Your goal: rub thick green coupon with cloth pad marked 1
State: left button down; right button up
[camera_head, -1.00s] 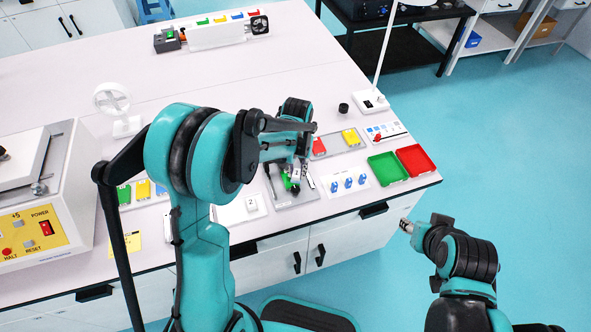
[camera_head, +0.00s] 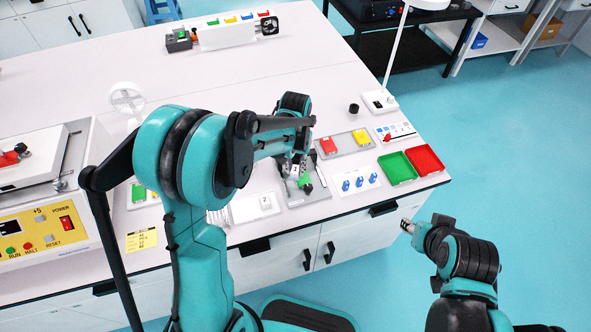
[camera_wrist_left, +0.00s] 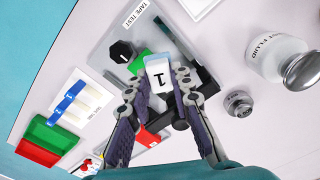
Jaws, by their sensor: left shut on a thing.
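My left gripper (camera_wrist_left: 160,108) is shut on the white cloth pad marked 1 (camera_wrist_left: 159,80). The pad is at the green coupon (camera_wrist_left: 141,63), covering part of it in the left wrist view; I cannot tell if they touch. The coupon sits by black fixture parts on a grey plate labelled TAPE TEST (camera_wrist_left: 105,50). In the head view the left gripper (camera_head: 296,158) is over this plate, and the green coupon (camera_head: 306,181) shows just below the fingers. My right gripper (camera_head: 408,226) is off the table's front right; its jaw state is unclear.
A white pad marked 2 (camera_head: 265,203) stands left of the plate. Blue-handled items (camera_head: 360,182), a green tray (camera_head: 397,168) and a red tray (camera_head: 425,159) lie to the right. Red (camera_head: 328,146) and yellow (camera_head: 361,137) coupons lie behind. A fluid bottle (camera_wrist_left: 275,58) is nearby.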

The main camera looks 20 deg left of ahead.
pick_arm(q)
notch_tip(320, 180, up, 3)
jog(key=shift+a+f+p, duration=0.15)
jog(key=shift+p, duration=0.65)
jog(key=shift+r+p, duration=0.75)
jog(key=shift+r, duration=0.4)
jog(key=shift+s, duration=0.1)
